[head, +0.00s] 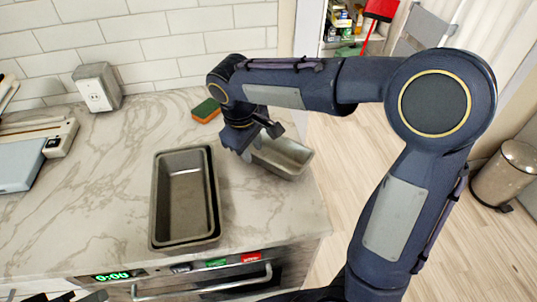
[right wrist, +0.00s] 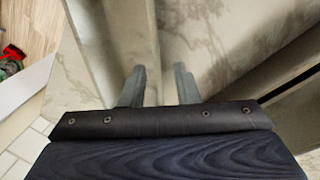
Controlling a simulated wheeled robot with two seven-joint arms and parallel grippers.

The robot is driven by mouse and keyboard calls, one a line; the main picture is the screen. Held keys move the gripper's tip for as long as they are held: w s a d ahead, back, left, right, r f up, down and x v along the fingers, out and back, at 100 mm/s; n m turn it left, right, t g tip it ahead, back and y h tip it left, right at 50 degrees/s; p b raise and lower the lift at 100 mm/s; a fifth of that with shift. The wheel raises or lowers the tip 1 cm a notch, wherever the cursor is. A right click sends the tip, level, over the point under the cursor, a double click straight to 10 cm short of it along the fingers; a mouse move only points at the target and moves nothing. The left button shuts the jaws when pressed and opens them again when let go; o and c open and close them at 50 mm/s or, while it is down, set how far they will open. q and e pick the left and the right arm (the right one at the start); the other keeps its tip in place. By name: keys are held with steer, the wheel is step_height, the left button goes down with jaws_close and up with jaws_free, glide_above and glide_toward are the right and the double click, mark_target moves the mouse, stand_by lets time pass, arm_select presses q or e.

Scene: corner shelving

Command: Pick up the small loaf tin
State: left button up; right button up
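The small loaf tin (head: 298,163), grey metal, stands on the marble counter near its right edge, partly hidden by my right gripper. My right gripper (head: 246,150) points down at the tin's left end. In the right wrist view my two fingers (right wrist: 159,85) are apart, with the tin's wall (right wrist: 130,40) running between them. One finger is on the inner side and one on the outer side; a gap shows, and I cannot tell if either touches. Dark parts at the bottom left of the head view may be my left gripper (head: 78,297), mostly cut off.
A larger loaf tin (head: 158,205), apparently nested with another, stands left of the small one. A sponge (head: 206,110) lies behind. An outlet box (head: 97,87) and a flat device (head: 60,137) are further left. An oven handle (head: 205,284) is below the counter's front edge.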

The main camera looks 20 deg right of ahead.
mark_target(258, 156)
steer(key=f, duration=0.1)
steer(key=d+f, duration=0.1)
steer(key=f, duration=0.1)
steer(key=shift+d+f, duration=0.3)
steer(key=shift+f, duration=0.55)
jaws_close()
steer(key=shift+w, duration=0.1)
